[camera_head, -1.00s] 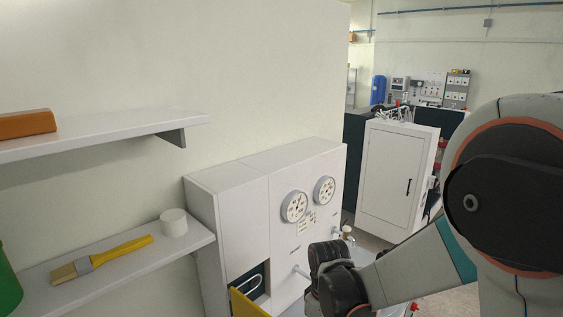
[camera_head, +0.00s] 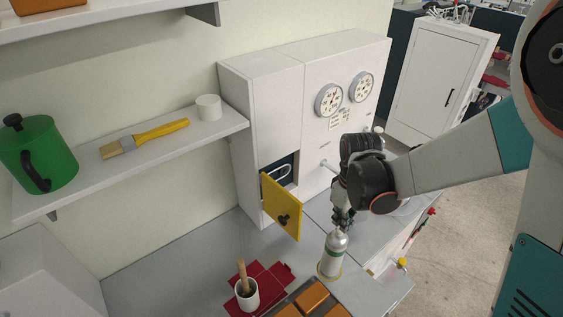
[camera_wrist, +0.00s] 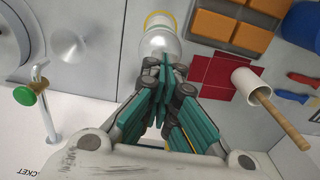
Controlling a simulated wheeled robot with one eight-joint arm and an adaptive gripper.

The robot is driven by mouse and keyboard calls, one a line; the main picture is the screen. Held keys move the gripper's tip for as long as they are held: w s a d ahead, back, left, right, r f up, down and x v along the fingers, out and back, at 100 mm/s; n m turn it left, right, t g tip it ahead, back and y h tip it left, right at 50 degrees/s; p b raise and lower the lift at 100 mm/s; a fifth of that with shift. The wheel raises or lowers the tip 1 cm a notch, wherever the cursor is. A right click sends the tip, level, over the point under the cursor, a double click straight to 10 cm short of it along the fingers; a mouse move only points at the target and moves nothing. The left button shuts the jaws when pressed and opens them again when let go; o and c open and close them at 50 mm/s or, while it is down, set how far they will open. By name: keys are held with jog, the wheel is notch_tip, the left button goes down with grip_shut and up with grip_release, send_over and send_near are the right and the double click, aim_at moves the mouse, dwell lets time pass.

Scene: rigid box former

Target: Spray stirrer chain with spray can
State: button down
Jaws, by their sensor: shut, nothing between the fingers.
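A silver spray can (camera_head: 333,257) with a green band stands upright on the grey worktop, within a yellow ring. It also shows in the wrist view (camera_wrist: 158,44) beyond the fingers. My gripper (camera_head: 341,220) points down just above the can's top, its green-padded fingers (camera_wrist: 165,78) closed together and empty. I cannot tell whether they touch the can. The white machine (camera_head: 318,125) has an open yellow door (camera_head: 281,207), with a light loop (camera_head: 284,173) in the dark opening behind it. I cannot make out a stirrer chain.
A white cup with a wooden-handled tool (camera_head: 247,293) stands on a red sheet beside orange blocks (camera_head: 311,295). The shelf holds a green jug (camera_head: 40,158), a brush (camera_head: 145,138) and a white pot (camera_head: 208,107).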

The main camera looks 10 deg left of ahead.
jog(key=shift+f, duration=0.15)
jog(key=shift+f+b, duration=1.05)
jog(key=shift+b, duration=0.05)
jog(key=shift+r, duration=0.1)
dwell(0.3)
jog(key=shift+r+p, duration=0.7)
jog(key=shift+r, duration=0.4)
notch_tip(320, 180, up, 6)
jog(key=p, duration=0.3)
dwell(0.6)
